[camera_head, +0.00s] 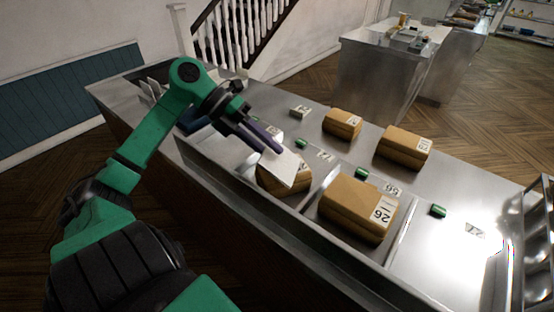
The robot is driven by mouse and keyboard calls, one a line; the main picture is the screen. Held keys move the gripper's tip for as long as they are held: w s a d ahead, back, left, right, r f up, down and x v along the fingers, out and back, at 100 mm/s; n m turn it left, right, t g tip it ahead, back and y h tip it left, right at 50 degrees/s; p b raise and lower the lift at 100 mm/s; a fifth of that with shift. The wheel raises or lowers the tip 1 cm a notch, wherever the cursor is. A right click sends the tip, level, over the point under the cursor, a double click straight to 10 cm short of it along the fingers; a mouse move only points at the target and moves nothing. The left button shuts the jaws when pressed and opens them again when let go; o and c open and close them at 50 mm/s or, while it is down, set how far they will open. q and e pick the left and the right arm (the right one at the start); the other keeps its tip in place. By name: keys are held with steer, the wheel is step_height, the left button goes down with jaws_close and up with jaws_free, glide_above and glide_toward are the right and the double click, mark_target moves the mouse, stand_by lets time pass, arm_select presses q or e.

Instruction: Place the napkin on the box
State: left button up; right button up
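My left gripper (268,148) reaches in over the steel counter, with its fingers pointing down and to the right. It is shut on a white, flat napkin (284,170) that hangs from the fingertips. The napkin is tilted and lies across the view of a brown box (268,183), covering much of it. Whether the napkin touches that box cannot be told. A larger brown box (350,212) with a label reading 26 stands just to the right. My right gripper is not in view.
Two more brown boxes, one (342,123) and another (403,147), stand toward the back of the counter (420,250). Small green items, such as one (438,211), and number cards lie between them. A metal rack (538,250) stands at the right edge.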

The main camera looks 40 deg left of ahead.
arm_select(q)
steer(key=shift+r, duration=0.1)
steer(key=p+v, duration=0.2)
steer(key=v, duration=0.6)
step_height(320, 180, up, 8)
steer(key=a+p, duration=0.2)
steer(key=p, duration=0.3)
steer(key=shift+s, duration=0.5)
